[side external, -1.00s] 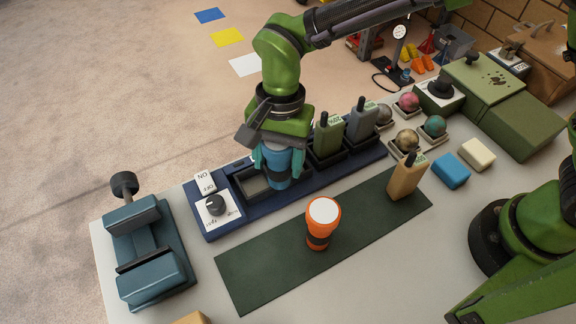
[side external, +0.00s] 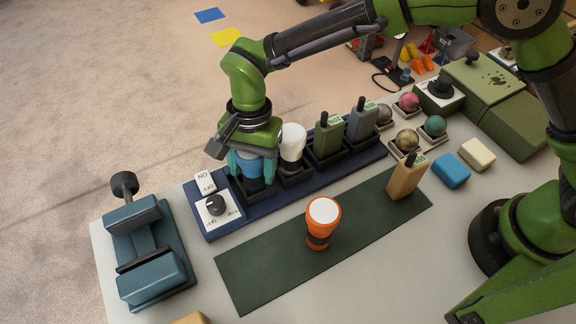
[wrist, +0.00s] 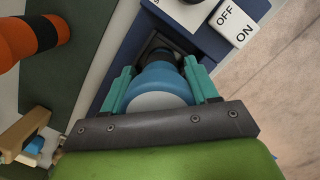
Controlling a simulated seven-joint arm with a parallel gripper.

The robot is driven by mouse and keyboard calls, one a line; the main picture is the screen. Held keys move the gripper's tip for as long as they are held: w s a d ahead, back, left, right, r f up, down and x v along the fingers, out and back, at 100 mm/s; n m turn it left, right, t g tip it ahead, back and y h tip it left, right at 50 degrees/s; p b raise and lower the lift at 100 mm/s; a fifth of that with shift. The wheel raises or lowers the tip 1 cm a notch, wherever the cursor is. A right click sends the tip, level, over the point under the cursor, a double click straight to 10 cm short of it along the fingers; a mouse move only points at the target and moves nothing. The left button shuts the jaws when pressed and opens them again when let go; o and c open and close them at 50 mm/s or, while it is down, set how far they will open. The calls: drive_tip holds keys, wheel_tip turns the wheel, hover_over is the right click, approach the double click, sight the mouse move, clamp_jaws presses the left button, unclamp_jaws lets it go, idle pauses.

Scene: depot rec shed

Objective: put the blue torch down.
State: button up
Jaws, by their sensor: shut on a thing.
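The blue torch (side external: 254,170) is upright between the teal fingers of my gripper (side external: 251,163), which is shut on it. It is at the leftmost pocket (side external: 266,196) of the dark blue rack (side external: 228,226), its lower end at or inside the pocket. I cannot tell whether it touches the pocket floor. In the wrist view the torch (wrist: 164,79) sits between both fingers, lined up with the dark pocket (wrist: 152,45). My gripper hides part of the torch and the pocket's back.
A white torch (side external: 292,143) stands in the neighbouring pocket, close to my gripper. Green (side external: 328,136) and grey (side external: 361,122) radios fill further pockets. A switch panel (side external: 217,208) is left of the pocket. An orange torch (side external: 322,221) and tan radio (side external: 405,178) stand on the green mat (side external: 270,268).

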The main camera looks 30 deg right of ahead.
drive_tip(key=o, duration=1.2)
drive_tip(key=shift+f, duration=0.1)
drive_tip(key=shift+c, duration=0.2)
drive_tip(key=r, duration=0.4)
drive_tip(key=w+d+r, duration=0.1)
drive_tip(key=r, duration=0.7)
drive_tip(key=shift+w+d, duration=0.15)
drive_tip(key=shift+d, duration=0.05)
drive_tip(key=s+d+r+n+t, duration=0.1)
drive_tip(key=d+r, duration=0.2)
drive_tip(key=d, duration=0.4)
drive_tip(key=s+d+r+n+t+y, duration=0.1)
drive_tip(key=d+r+t, duration=0.1)
drive_tip(key=d+r, duration=0.3)
drive_tip(key=s+d+r+n+t, duration=0.1)
drive_tip(key=d+r, duration=0.1)
drive_tip(key=d, duration=0.6)
drive_tip(key=s+d+f+n+t, duration=0.2)
drive_tip(key=s+d+f+t, duration=0.1)
drive_tip(key=s+d, duration=0.7)
drive_tip(key=shift+d+t, duration=0.7)
drive_tip(key=shift+d, duration=0.25)
drive_tip(key=shift+s, duration=0.1)
